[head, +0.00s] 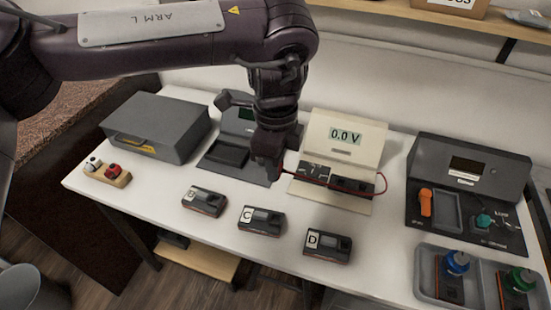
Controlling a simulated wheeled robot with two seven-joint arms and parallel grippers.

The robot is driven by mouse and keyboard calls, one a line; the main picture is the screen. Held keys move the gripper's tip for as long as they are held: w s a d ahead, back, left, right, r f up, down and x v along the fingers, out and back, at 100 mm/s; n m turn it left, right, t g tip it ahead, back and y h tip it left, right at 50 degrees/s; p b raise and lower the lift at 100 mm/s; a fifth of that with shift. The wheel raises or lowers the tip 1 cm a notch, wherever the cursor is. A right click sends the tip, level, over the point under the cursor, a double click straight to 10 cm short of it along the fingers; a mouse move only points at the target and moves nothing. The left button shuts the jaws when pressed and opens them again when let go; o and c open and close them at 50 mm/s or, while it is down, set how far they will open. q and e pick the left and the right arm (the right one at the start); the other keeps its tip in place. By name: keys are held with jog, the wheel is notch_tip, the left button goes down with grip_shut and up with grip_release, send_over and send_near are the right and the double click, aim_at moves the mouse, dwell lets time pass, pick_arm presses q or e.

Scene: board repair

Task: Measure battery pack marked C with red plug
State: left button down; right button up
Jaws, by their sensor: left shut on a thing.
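Battery pack C (261,220) lies on the white table, the middle one of three dark packs with white letter labels. A cream meter (345,137) behind the packs reads 0.0 V. A red lead (335,187) runs from the meter's right side across its front to my left gripper (268,178). That gripper points down, shut on the lead's end, the red plug, which the fingers mostly hide. It is left of the meter, above and behind pack C, apart from it. My right gripper is not in view.
Pack D (327,245) lies right of C, and another pack (204,201) left of it. A grey case (157,127), a wooden block with white and red knobs (107,173), a dark device (470,175) and grey trays (428,275) stand around.

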pick_arm(q)
jog(key=shift+f+b, duration=0.75)
jog(key=shift+f, duration=0.65)
jog(key=shift+f+b, duration=0.65)
jog(key=shift+f, duration=0.45)
jog(key=shift+f+b, duration=2.1)
jog(key=shift+f, duration=1.7)
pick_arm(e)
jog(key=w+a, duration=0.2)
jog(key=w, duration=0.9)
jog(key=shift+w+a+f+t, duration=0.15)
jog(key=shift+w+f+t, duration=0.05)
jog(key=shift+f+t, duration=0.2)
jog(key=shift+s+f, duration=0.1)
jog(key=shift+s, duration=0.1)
pick_arm(q)
jog(key=shift+f+b, duration=0.4)
jog(key=shift+f, duration=0.25)
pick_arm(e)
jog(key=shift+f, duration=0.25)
